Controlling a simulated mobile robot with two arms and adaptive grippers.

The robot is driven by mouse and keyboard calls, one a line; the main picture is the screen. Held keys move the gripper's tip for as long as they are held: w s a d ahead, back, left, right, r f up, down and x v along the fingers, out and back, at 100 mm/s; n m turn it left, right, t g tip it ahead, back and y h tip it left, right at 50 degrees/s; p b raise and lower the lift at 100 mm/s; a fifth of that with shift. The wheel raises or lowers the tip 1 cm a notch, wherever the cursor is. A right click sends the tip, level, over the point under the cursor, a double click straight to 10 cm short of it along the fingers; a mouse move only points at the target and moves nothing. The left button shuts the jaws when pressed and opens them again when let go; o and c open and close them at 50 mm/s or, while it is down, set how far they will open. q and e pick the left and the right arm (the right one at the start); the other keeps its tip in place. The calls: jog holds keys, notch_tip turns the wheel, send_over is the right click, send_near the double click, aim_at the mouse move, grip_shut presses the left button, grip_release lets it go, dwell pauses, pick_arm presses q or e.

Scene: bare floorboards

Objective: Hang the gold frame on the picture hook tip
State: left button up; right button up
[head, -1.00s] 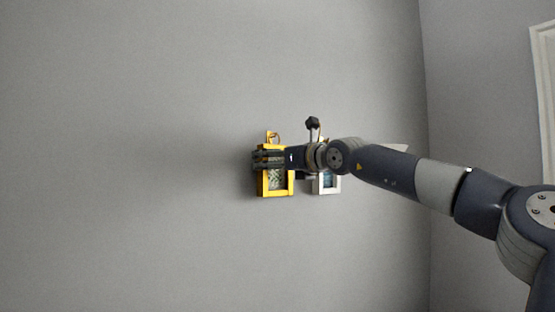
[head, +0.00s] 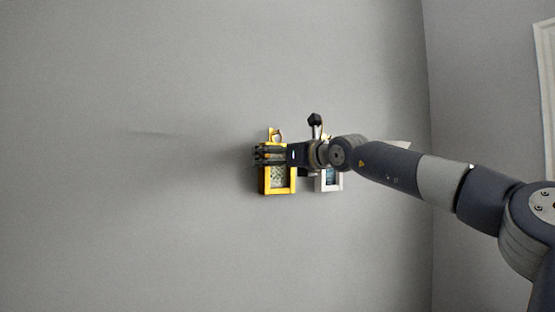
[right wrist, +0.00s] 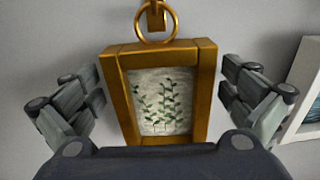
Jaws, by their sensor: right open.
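The gold frame (head: 279,184) is against the grey wall, upright, with a plant picture inside. In the right wrist view the frame (right wrist: 204,100) has a metal ring (right wrist: 138,35) at its top. The ring overlaps the gold picture hook (right wrist: 157,14) on the wall and appears to hang from it. The hook (head: 270,132) also shows small in the head view. My right gripper (head: 268,155) is open, its fingers (right wrist: 165,96) on either side of the frame with visible gaps. My left gripper is not in view.
A white frame (head: 328,181) hangs just right of the gold one, close to my right gripper; its edge (right wrist: 303,85) shows in the wrist view. The wall (head: 130,200) to the left is bare. A white-trimmed panel (head: 546,90) is at far right.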

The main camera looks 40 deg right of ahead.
jog(key=shift+f, duration=0.1)
jog(key=s+a, duration=0.1)
jog(key=s, duration=1.1)
jog(key=shift+a, duration=0.15)
jog(key=shift+w, duration=0.1)
